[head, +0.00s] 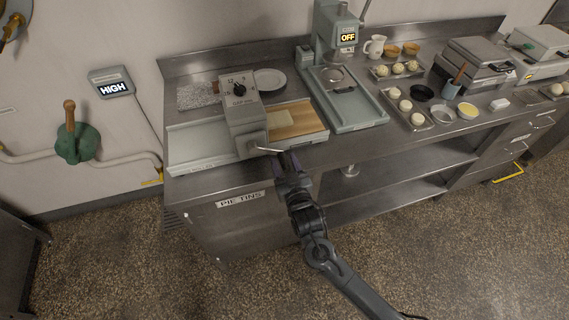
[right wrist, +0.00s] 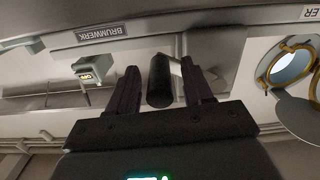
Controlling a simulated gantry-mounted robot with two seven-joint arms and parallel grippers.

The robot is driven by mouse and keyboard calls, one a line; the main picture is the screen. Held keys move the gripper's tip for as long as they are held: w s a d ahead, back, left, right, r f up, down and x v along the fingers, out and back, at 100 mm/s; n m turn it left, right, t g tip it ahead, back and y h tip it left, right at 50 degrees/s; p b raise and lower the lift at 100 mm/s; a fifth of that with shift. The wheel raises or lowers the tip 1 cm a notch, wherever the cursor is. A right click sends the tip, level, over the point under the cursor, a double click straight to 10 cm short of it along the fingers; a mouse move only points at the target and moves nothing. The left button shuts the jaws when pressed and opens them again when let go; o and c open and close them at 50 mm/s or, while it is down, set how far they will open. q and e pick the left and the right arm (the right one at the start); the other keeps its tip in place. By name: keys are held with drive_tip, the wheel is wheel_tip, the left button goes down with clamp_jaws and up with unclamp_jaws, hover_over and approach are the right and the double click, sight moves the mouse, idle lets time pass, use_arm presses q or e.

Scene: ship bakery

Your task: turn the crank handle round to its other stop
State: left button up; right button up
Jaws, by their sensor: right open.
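The crank handle is on the front side of a grey dough sheeter (head: 240,108). Its pale metal crank arm (head: 267,149) points right toward my right gripper (head: 287,163) in the head view. The dark grip at its end is hidden there by the gripper. In the right wrist view the black cylindrical grip (right wrist: 160,82) stands between the two open fingers of my right gripper (right wrist: 160,88). I see gaps on both sides of the grip, and the fingers are not closed on it. My left gripper is in neither view.
A green press (head: 340,75) reading OFF stands to the right, with trays of dough balls beyond. A HIGH display (head: 112,88) and green valve (head: 77,143) are on the left wall. The floor in front is clear.

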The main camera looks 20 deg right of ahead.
drive_tip(key=shift+w, duration=0.15)
clamp_jaws()
idle(0.4)
